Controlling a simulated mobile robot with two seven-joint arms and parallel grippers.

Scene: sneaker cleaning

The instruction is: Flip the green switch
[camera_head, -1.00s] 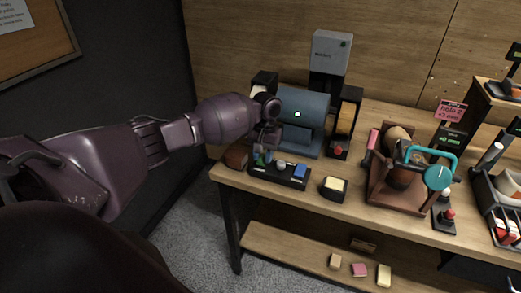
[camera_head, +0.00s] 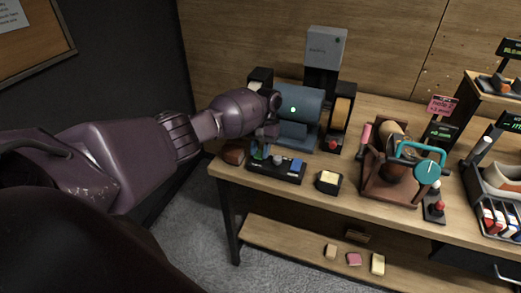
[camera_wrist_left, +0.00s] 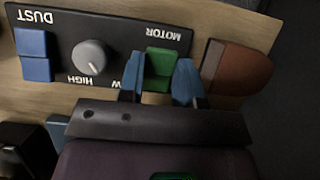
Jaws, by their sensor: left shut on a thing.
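The green switch (camera_wrist_left: 161,62) sits under the MOTOR label on a black control panel (camera_wrist_left: 118,38) in the left wrist view. My left gripper (camera_wrist_left: 158,82) has its two blue fingertips at either side of the switch and is shut on it. In the head view my left gripper (camera_head: 261,150) reaches down to the left end of the control panel (camera_head: 268,175) at the front of the bench, and it largely hides the switch. My right gripper is not in view.
The panel also has a grey knob (camera_wrist_left: 90,57) and blue switches (camera_wrist_left: 33,55). A brown brush-like block (camera_wrist_left: 238,68) lies beside it. Behind stands a blue grinder (camera_head: 300,105). A small sponge holder (camera_head: 328,182) and a shoe stand (camera_head: 388,180) are to the right.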

